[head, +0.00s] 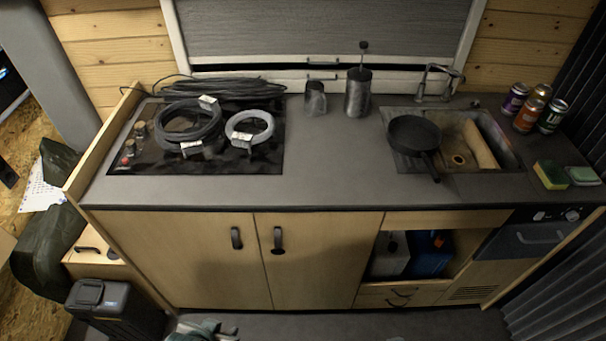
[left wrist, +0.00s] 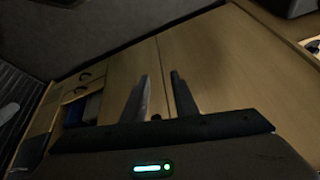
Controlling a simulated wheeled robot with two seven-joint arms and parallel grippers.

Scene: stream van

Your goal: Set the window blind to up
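The window blind (head: 320,28) is a grey pleated sheet that covers nearly all of the visible window. Its pale bottom rail (head: 260,64), with a small dark handle (head: 322,62), sits low, just above the lower part of the white window frame (head: 466,40). The top of the window is out of view. My left gripper (head: 203,331) shows only partly at the bottom edge of the head view, far below and in front of the blind. In the left wrist view its two fingers (left wrist: 160,85) stand apart with nothing between them.
The counter (head: 330,150) below the window holds coiled hoses (head: 190,125), a metal cup (head: 315,98), a metal canister (head: 358,92), a faucet (head: 437,80), a pan (head: 414,133) over the sink, and cans (head: 527,115). Cabinet doors (head: 200,255) stand below its front edge.

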